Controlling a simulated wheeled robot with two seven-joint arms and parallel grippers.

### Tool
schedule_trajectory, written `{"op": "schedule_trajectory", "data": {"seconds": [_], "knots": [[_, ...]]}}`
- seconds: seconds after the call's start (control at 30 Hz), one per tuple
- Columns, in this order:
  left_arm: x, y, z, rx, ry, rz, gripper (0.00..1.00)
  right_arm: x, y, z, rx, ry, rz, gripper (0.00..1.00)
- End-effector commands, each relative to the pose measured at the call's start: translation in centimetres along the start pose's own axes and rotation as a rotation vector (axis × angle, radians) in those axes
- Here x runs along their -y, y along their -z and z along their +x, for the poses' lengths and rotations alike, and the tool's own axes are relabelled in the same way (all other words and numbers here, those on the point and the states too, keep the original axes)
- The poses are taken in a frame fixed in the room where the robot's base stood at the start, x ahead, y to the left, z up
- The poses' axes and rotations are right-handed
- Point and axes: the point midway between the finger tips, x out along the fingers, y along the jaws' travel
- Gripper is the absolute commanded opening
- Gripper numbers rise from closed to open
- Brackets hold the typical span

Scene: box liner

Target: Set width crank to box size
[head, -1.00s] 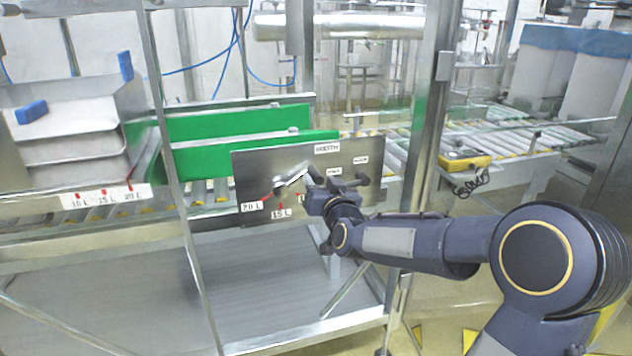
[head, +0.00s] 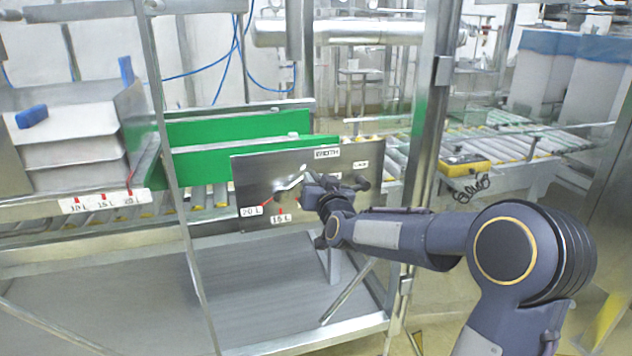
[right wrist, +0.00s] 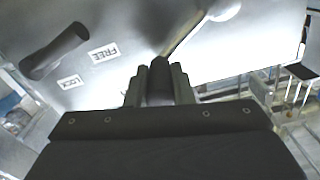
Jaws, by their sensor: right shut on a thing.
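The width crank (head: 290,184) is a bright metal arm on the steel panel (head: 260,170) marked WIDTH. It slants up and right from its pivot, near the 20 L (head: 251,211) and 15 L (head: 282,218) labels. My right gripper (head: 313,184) is at the crank's outer end, in front of the panel. In the right wrist view my right gripper (right wrist: 160,78) is shut on the crank's dark round handle (right wrist: 160,90). My gripper and forearm hide part of the scale to the right of 15 L. My left gripper is not in view.
A black lock lever (head: 361,183) juts from the panel just right of my gripper; it also shows in the right wrist view (right wrist: 55,51) beside FREE and LOCK labels. Green guides (head: 235,130) lie behind the panel. A steel post (head: 432,130) stands close behind my forearm.

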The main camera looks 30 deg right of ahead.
Motion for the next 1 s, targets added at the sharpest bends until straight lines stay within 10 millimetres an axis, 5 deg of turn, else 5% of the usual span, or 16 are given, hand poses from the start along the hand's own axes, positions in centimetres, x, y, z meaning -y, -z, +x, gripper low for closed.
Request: {"op": "schedule_trajectory", "data": {"seconds": [0.47, 1.0], "knots": [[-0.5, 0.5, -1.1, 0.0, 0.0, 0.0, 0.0, 0.8, 0.8, 0.0, 0.001, 0.002, -0.085, 0.0], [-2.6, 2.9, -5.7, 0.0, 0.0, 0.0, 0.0, 4.8, 2.9, 0.0, 0.0, 0.004, -0.545, 0.0]]}}
